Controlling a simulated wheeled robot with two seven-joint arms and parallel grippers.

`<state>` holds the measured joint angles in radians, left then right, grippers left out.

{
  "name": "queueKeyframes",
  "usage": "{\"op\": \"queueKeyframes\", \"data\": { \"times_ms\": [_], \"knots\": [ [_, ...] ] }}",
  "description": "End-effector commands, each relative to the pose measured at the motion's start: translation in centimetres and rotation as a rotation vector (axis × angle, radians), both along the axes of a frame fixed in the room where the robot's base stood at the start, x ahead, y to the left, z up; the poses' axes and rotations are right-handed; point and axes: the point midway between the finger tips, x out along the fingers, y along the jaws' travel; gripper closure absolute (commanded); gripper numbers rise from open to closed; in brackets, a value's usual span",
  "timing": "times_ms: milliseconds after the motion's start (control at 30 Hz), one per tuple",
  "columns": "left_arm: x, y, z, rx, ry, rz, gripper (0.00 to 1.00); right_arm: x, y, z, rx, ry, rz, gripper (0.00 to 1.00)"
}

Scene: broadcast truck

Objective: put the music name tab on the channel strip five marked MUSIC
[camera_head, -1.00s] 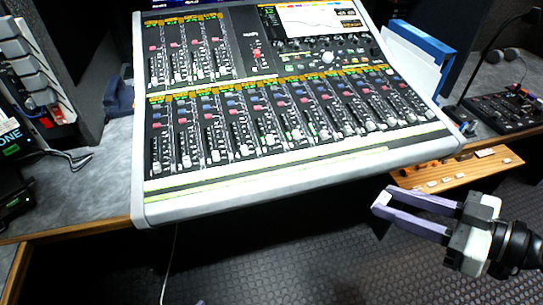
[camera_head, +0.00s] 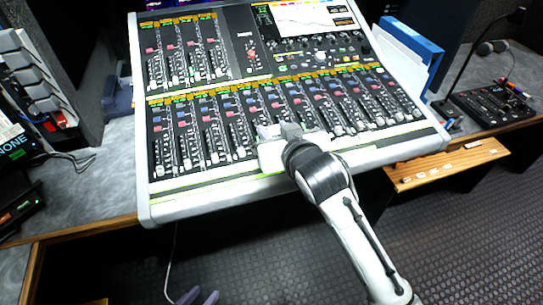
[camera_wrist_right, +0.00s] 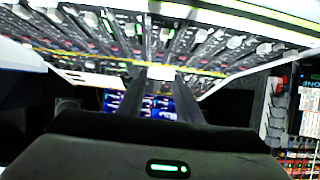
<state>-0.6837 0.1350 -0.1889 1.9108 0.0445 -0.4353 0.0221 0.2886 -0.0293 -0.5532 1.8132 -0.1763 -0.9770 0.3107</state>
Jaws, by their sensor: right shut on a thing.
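The mixing console (camera_head: 146,120) fills the middle of the head view, with a lower bank of fader strips and a pale label band (camera_head: 190,196) along its front. The MUSIC marking cannot be read. My right gripper (camera_head: 279,130) is over the front middle of the lower bank, its arm coming from the lower right. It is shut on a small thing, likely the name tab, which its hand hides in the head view. In the right wrist view its dark fingers (camera_wrist_right: 160,78) point towards the faders.
A wooden ledge (camera_head: 440,168) with several small pieces sits right of the console's front. A blue folder (camera_head: 420,45) stands behind it, and a small black panel with a lamp (camera_head: 492,105) is at right. Stacked gear and cables are at left.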

Motion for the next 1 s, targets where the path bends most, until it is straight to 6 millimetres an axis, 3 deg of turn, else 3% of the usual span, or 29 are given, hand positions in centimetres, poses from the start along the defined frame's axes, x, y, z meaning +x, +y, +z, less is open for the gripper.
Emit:
{"op": "queueKeyframes", "data": {
  "times_ms": [200, 600, 900, 933, 1000],
  "knots": [
    [-0.1, 0.0, -0.4, 0.001, 0.003, 0.0, 0.69, 0.0, 0.1, -4.0, -0.004, 0.008, -0.005, 0.89],
    [-0.3, 0.0, -1.0, 0.001, 0.007, -0.001, 0.69, 0.0, 0.1, -9.0, -0.004, 0.006, -0.005, 0.89],
    [-0.4, -0.1, -1.0, 0.0, 0.009, -0.002, 0.69, 0.0, 0.1, -9.7, -0.002, 0.004, -0.004, 0.89],
    [-0.4, -0.1, -1.0, 0.0, 0.009, -0.002, 0.69, 0.0, 0.1, -9.8, -0.002, 0.005, -0.004, 0.65],
    [-0.4, -0.1, -1.0, 0.0, 0.009, -0.002, 0.69, 0.0, 0.1, -9.8, -0.002, 0.005, -0.004, 0.53]
  ]
}}
